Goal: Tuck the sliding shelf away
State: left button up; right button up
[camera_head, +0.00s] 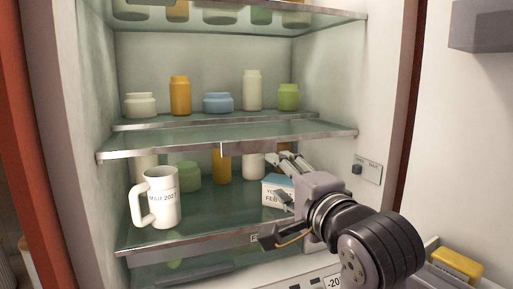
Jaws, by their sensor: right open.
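The glass shelf (240,137) with a metal front edge spans the middle of the open cabinet. Its front edge sticks out toward me, and a second glass strip lies behind it, slightly higher. I cannot tell how far out it is. My right gripper (278,195) is open below this shelf, at the right, with its fingers spread near a small white and blue carton (270,192). It partly hides the carton, and I cannot tell whether they touch. My left gripper is not in view.
Several jars, including an orange one (180,96) and a blue one (218,103), stand toward the back at the middle level. A white mug (160,198) stands on the lower shelf (215,236) at left. A knob panel (367,169) is on the right wall.

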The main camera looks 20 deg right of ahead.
jog(key=r, duration=0.1)
jog(key=p, duration=0.5)
send_near(250, 148)
jog(key=w, duration=0.8)
jog(key=shift+w+a, duration=0.1)
jog(key=shift+w, duration=0.05)
jog(key=shift+w+f, duration=0.1)
jog(key=shift+w, duration=0.45)
jog(key=shift+c, duration=0.4)
grip_shut()
